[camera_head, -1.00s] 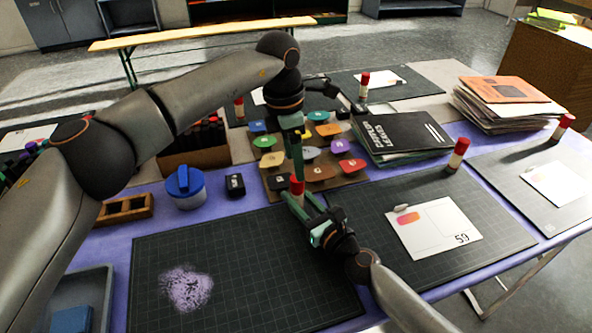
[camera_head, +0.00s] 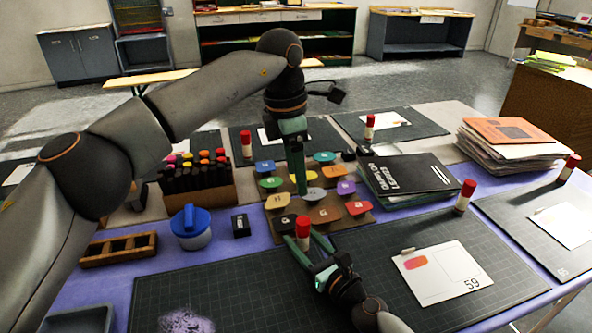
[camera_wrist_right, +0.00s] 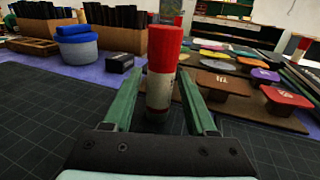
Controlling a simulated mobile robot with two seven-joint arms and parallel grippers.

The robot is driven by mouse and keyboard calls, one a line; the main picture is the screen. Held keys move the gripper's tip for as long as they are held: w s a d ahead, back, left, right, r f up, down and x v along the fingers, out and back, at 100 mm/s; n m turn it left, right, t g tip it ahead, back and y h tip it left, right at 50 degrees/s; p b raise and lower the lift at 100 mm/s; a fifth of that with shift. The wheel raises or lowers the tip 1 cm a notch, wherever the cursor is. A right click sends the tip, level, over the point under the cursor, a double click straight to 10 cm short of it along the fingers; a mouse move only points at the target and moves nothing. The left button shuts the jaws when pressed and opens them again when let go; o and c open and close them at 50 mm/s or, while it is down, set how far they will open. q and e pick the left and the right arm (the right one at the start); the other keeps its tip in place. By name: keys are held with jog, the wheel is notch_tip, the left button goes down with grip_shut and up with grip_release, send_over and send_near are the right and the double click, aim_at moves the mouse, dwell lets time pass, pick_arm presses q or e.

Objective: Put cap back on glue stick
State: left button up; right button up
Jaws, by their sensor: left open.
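A glue stick with a white body and red cap (camera_head: 303,228) stands on the near dark mat. In the right wrist view the red cap (camera_wrist_right: 166,50) sits on top of the white body (camera_wrist_right: 159,92), seemingly leaning slightly. My right gripper (camera_head: 309,240) is open around the body, one finger on each side with narrow gaps; its fingers also show in the right wrist view (camera_wrist_right: 160,105). My left gripper (camera_head: 302,190) points down above the cap, apart from it and empty. Its fingers are seen edge-on.
Other red-capped glue sticks stand on the mats, one at the right (camera_head: 465,196). A blue-lidded jar (camera_head: 190,228), black block (camera_head: 240,225) and marker box (camera_head: 197,186) are left. Dark books (camera_head: 408,178) lie right.

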jog(key=shift+o, duration=0.7)
jog(key=v, duration=1.2)
jog(key=shift+s+d, duration=0.15)
jog(key=shift+s, duration=0.1)
